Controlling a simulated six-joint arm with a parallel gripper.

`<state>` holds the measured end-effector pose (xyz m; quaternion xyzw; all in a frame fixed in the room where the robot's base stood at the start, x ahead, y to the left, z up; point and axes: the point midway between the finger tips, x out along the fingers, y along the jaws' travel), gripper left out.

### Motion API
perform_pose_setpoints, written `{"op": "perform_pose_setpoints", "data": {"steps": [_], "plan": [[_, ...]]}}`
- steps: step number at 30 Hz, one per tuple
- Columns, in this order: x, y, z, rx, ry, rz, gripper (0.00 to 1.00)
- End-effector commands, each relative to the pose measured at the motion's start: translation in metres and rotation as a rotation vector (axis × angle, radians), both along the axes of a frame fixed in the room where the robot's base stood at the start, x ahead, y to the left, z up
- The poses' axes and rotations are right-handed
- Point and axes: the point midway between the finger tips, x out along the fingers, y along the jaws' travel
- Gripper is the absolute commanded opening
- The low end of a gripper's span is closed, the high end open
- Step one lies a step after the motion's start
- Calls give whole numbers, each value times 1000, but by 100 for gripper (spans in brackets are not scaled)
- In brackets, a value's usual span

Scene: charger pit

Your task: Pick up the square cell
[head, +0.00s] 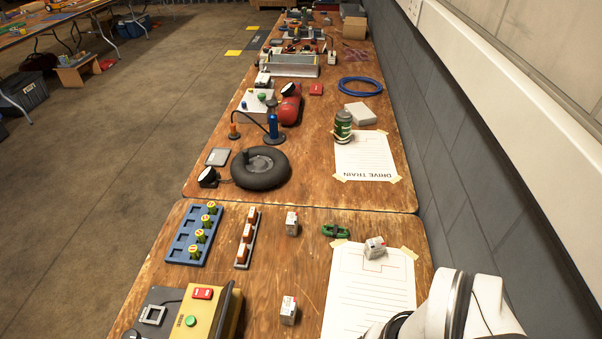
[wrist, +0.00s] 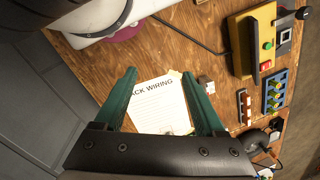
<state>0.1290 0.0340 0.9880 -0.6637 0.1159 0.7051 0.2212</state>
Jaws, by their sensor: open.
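Three small silver-grey square cells stand on the near wooden table in the head view. One (head: 292,223) is beside the rack of orange-topped cells, one (head: 288,310) is nearer the front, and one (head: 375,247) sits on the taped paper sheet. In the wrist view one pale square cell (wrist: 206,84) shows just right of the right finger's tip; I cannot tell which of the three it is. My gripper (wrist: 160,76) is open and empty, with its two green fingers spread above the paper sheet. The gripper itself is outside the head view.
The paper sheet (head: 370,300) lies at right. A green clip-like part (head: 335,230) is near its top edge. A blue rack (head: 184,243) of yellow-topped cells and a yellow box (head: 222,315) stand at left. A grey wall (head: 470,180) runs along the right.

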Motion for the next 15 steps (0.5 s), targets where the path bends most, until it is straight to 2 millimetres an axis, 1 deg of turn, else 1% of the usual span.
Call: {"op": "perform_pose_setpoints", "data": {"steps": [6,7,8,10,11,12,14,15], "plan": [[1,0,0,0,-1,1,72],[4,1,0,1,-7,6,72],[11,2,-1,3,-20,17,72],[48,10,-6,9,-90,66,72],[72,17,-11,12,-138,93,72],[111,29,-19,18,-217,127,72],[174,52,-35,17,-356,163,72],[214,68,-48,7,-452,179,72]]}}
